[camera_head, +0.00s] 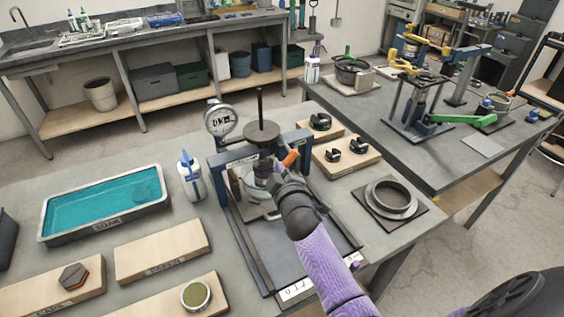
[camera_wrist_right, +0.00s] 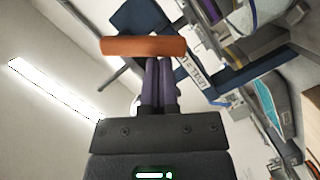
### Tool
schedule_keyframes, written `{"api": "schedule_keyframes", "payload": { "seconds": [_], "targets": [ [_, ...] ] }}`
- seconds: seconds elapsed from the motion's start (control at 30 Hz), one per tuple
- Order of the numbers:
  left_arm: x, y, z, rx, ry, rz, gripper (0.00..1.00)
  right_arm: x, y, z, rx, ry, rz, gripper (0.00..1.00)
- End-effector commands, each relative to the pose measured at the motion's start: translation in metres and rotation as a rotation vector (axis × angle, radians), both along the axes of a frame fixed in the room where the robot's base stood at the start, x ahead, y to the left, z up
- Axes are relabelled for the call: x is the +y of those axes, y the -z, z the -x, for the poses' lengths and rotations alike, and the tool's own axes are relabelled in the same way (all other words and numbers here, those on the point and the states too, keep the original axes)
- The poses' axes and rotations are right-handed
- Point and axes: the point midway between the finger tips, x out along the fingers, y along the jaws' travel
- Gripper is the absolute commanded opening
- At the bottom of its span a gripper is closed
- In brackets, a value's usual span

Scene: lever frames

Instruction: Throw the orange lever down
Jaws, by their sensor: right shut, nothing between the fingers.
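The orange lever (camera_head: 291,158) sticks out to the right of the blue-framed press (camera_head: 304,140), under its round disc and rod. In the right wrist view the orange lever (camera_wrist_right: 143,46) lies as a bar across the tips of my fingers. My right gripper (camera_head: 268,172) is in front of the press, close beside the lever, and partly hides it. In the wrist view my right gripper (camera_wrist_right: 160,62) has its two fingers together with nothing between them. I cannot tell whether they touch the lever. My left gripper is not in view.
A teal-filled tray (camera_head: 50,232) and wooden boards (camera_head: 165,250) lie left. A flanged ring (camera_head: 392,198) and a board with black clamps (camera_head: 330,168) lie right.

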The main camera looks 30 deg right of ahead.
Motion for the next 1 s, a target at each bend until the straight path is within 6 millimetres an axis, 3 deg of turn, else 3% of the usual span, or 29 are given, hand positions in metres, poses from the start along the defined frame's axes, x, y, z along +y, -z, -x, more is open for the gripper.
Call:
{"api": "schedule_keyframes", "payload": {
  "seconds": [0.1, 0.5, 1.0],
  "targets": [
    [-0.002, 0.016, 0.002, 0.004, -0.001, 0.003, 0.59, -0.002, 0.01, 0.0, 0.007, -0.001, 0.108, 0.0],
    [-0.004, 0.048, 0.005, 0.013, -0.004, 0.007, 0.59, -0.011, 0.02, 0.001, 0.025, -0.001, 0.43, 0.0],
    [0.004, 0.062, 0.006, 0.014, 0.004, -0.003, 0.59, -0.017, 0.022, 0.001, 0.034, -0.001, 0.599, 0.0]
  ]
}}
